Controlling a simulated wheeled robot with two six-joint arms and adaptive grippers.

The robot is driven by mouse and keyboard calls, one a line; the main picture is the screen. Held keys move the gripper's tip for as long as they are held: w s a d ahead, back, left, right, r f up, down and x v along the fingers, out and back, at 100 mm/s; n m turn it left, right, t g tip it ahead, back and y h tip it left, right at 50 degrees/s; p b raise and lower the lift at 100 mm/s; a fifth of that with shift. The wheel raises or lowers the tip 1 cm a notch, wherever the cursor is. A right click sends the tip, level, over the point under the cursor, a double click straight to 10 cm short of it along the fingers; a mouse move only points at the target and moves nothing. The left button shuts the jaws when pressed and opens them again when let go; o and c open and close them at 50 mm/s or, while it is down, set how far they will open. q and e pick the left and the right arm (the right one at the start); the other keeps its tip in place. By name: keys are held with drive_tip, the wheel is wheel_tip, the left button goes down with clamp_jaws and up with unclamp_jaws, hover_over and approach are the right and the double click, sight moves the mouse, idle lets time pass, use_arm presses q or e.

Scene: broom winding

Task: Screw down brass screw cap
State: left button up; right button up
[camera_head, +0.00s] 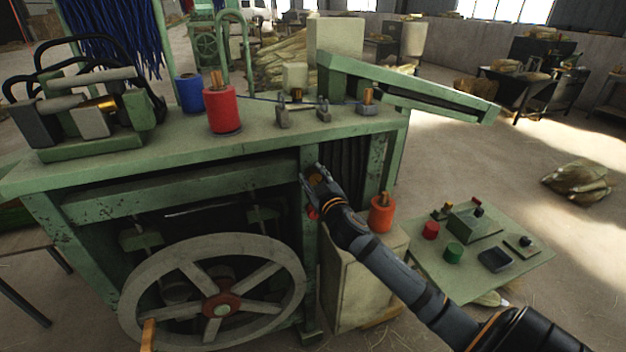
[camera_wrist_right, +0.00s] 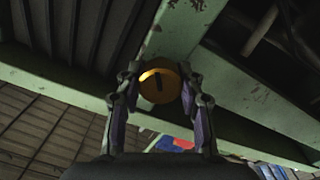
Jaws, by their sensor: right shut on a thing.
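My right gripper (camera_head: 317,179) is at the front of the green machine, close to the front post under the tabletop edge. In the right wrist view, the brass screw cap (camera_wrist_right: 161,87) is a round, golden disc with a dark slot in its face. The two fingers of my right gripper (camera_wrist_right: 160,83) are shut on its sides. The green frame beam lies behind the cap; whether the cap touches it is unclear. In the head view the cap is largely hidden by the gripper. My left gripper is not in view.
A red spool (camera_head: 222,108) and a blue can (camera_head: 189,92) stand on the machine's green top (camera_head: 280,128). A spoked flywheel (camera_head: 215,290) is below left. An orange spool (camera_head: 382,212) stands on a pale box beside my arm. A low green table (camera_head: 475,270) is at right.

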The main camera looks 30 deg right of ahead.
drive_tip(key=m+b, duration=0.1)
drive_tip(key=m, duration=0.3)
drive_tip(key=shift+f+m, duration=0.15)
drive_tip(key=shift+m, duration=0.25)
drive_tip(key=shift+d, duration=0.1)
idle(0.3)
drive_tip(key=o, duration=1.2)
drive_tip(key=shift+s, duration=0.1)
drive_tip(key=v, duration=0.7)
drive_tip(key=shift+s, duration=0.15)
